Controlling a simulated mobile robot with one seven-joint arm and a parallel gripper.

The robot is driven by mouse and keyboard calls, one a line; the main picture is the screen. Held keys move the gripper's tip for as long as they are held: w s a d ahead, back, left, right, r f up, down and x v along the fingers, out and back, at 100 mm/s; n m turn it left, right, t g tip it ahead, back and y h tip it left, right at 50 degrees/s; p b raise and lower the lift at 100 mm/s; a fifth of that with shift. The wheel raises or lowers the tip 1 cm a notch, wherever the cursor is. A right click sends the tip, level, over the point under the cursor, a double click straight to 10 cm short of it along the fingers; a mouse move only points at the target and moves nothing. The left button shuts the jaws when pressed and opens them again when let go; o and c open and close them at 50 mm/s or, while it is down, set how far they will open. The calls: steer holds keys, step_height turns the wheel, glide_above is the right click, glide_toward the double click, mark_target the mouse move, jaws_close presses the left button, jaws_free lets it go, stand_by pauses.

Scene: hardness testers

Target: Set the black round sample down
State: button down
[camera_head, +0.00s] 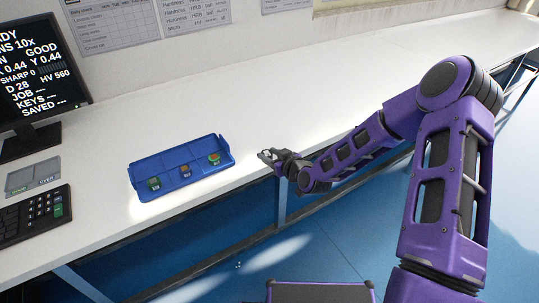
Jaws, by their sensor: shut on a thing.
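My gripper (268,155) is at the end of my purple arm, close above the front edge of the white bench, to the right of the blue tray. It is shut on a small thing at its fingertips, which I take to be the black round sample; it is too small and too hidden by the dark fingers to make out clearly. The blue tray (192,148) lies on the bench and has several compartments. Its front row holds a green-labelled piece (154,184), a yellowish piece (186,171) and a red-and-green piece (214,159). Its back row looks empty.
A monitor (40,70) stands at the left, with a grey two-part pad (33,176) and a black keypad (35,214) before it. The bench (330,85) is clear behind and right of the tray. Charts (110,22) hang on the wall.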

steer(key=shift+f, duration=0.2)
steer(key=shift+c, duration=1.9)
jaws_free()
steer(key=shift+r, duration=0.15)
